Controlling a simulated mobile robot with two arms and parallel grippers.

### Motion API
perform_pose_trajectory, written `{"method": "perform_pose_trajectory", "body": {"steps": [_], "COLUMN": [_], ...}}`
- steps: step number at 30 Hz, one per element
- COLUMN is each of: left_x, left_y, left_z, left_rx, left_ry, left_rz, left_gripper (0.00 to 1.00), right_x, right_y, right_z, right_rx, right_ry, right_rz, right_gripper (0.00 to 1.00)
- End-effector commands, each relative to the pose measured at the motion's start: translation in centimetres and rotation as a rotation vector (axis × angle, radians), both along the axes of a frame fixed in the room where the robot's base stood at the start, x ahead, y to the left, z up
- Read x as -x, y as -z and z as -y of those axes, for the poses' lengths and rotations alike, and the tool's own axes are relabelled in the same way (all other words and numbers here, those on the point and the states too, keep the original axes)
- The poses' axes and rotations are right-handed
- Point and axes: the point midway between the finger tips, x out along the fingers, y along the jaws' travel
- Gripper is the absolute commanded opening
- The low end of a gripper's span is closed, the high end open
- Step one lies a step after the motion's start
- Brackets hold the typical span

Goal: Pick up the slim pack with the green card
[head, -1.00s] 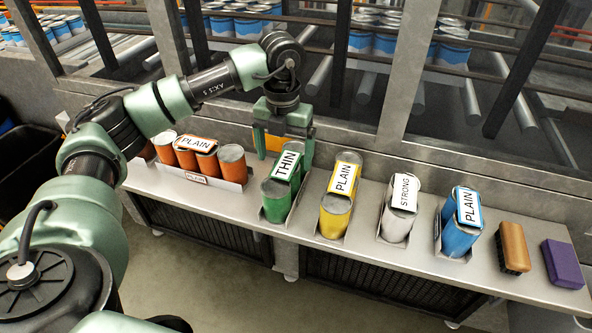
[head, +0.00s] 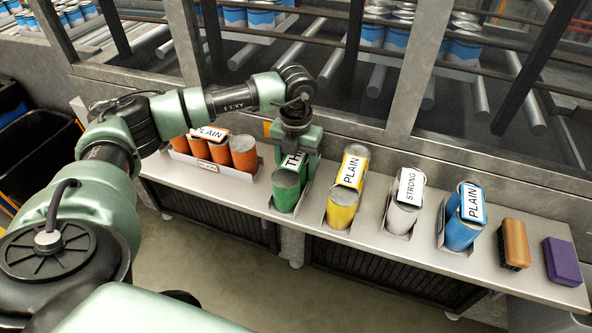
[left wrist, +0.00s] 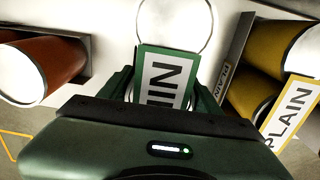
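My right gripper is not in view.
The orange pack (head: 244,154) stands left of the green one, the yellow pack (head: 342,209) close on its right. Further right are the white pack (head: 401,216), blue pack (head: 460,233), a brush (head: 515,245) and a purple block (head: 562,262). A window frame rises behind the shelf.

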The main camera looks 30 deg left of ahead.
Motion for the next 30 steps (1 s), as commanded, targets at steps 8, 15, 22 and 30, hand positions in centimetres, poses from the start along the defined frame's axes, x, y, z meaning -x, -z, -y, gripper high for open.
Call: {"method": "perform_pose_trajectory", "body": {"steps": [8,15,22,30], "left_x": [-0.2,-0.2,-0.2,-0.3], "left_y": [-0.3,-0.4,-1.7,-6.6], "left_z": [0.0,0.0,0.0,0.0], "left_rx": [0.001,0.001,0.002,0.002], "left_ry": [0.000,0.000,-0.001,0.000], "left_rz": [0.005,0.005,0.008,0.013], "left_gripper": [0.00,0.00,0.00,0.00], "right_x": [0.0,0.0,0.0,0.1], "right_y": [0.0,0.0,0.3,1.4], "right_z": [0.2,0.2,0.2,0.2], "right_rx": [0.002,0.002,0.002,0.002], "right_ry": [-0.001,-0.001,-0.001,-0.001], "right_rz": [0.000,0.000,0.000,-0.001], "right_gripper": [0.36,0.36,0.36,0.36]}}
